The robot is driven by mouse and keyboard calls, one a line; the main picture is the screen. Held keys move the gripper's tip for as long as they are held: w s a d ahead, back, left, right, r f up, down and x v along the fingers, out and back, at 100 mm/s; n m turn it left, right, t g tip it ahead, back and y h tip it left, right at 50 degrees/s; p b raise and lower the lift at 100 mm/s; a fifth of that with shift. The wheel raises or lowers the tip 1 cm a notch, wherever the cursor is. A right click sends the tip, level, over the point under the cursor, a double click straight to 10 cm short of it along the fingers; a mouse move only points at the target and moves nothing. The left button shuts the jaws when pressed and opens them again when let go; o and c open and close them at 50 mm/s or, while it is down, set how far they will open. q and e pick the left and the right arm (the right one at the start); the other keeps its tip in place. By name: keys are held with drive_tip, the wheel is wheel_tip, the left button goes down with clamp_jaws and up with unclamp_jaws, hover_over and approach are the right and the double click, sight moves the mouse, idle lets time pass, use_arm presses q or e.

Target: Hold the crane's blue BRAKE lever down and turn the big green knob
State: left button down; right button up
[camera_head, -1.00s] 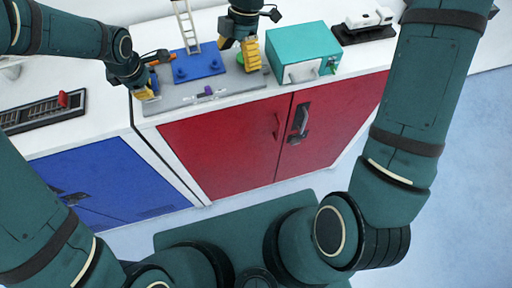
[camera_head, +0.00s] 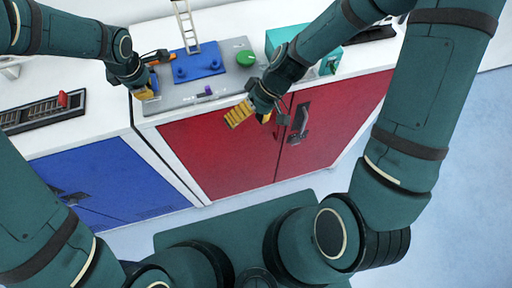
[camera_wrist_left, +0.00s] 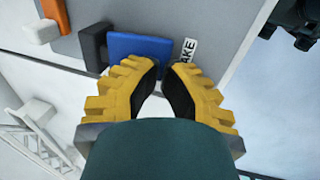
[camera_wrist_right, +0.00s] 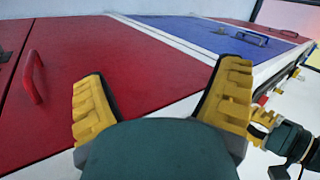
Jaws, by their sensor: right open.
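The big green knob (camera_head: 246,58) is in plain sight on the crane's grey panel (camera_head: 225,78). The blue lever (camera_wrist_left: 140,46) shows in the left wrist view beside a label reading "AKE". My left gripper (camera_head: 147,93) is at the panel's left end, its fingertips (camera_wrist_left: 162,68) close together at the lever's near edge. Whether they touch or press it I cannot tell. My right gripper (camera_head: 238,114) is open and empty, in front of the panel over the red cabinet's top edge, apart from the knob. In the right wrist view its fingers (camera_wrist_right: 165,75) are wide apart.
A blue crane base (camera_head: 200,64) with a white ladder tower stands mid-panel. An orange handle (camera_head: 158,56) is near my left gripper. A teal box (camera_head: 330,64) is partly behind my right arm. Red cabinet doors (camera_head: 225,150) with handles are below.

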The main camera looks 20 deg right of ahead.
wheel_tip(320, 180, down, 13)
drive_tip(key=s+d+m+t+h, duration=0.1)
drive_tip(key=s+m+t+h, duration=0.2)
drive_tip(key=m, duration=0.2)
drive_tip(key=shift+d+t, duration=0.3)
drive_tip(key=shift+d, duration=0.1)
drive_tip(key=shift+w+f, duration=0.1)
use_arm(q)
drive_tip(key=shift+v, duration=0.8)
drive_tip(key=shift+w, duration=0.25)
use_arm(e)
drive_tip(key=shift+f, duration=0.15)
